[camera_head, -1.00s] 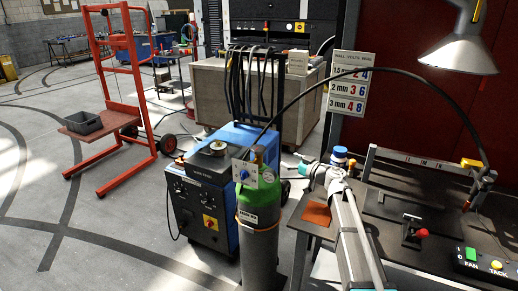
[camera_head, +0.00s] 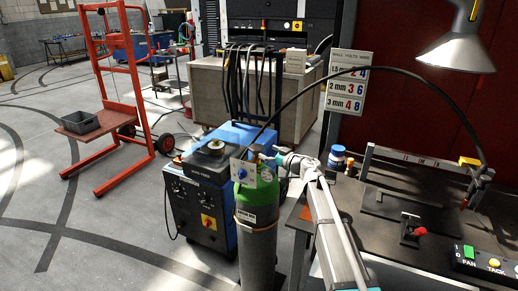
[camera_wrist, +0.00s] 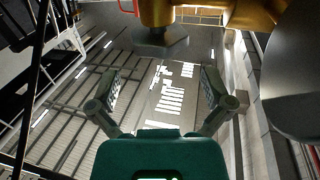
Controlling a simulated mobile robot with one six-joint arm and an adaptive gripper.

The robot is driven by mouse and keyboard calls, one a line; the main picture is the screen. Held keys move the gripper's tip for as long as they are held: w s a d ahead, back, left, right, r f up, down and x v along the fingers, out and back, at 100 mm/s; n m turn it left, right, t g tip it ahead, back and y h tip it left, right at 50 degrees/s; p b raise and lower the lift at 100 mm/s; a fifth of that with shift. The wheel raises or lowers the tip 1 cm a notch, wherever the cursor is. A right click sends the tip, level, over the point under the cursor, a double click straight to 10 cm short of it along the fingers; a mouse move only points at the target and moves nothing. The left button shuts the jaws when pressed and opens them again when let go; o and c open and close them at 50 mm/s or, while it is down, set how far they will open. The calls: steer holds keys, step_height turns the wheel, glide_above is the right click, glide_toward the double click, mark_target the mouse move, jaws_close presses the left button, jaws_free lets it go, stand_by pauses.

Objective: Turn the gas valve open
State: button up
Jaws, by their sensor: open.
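The gas cylinder (camera_head: 257,235) stands upright, grey with a green shoulder, left of my arm in the head view. Its brass valve (camera_head: 257,150) is at the top, beside a small plate with a blue knob (camera_head: 241,174). My gripper (camera_head: 279,156) is just right of the valve in the head view, small and partly blurred against the dark background. In the wrist view, my gripper (camera_wrist: 158,88) is open and empty, its two fingers spread. A brass body (camera_wrist: 160,12) with a grey faceted piece (camera_wrist: 160,43) hangs at the top, above the gap. I cannot tell whether anything touches.
A blue welding machine (camera_head: 195,205) stands left of the cylinder. A black hose (camera_head: 385,72) arches from the cylinder to the workbench (camera_head: 380,205) at right. A blue-capped jar (camera_head: 337,160) stands on the bench behind my arm. Open floor lies at left.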

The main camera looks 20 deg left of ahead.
mark_target(262, 149)
steer(key=shift+x, duration=2.95)
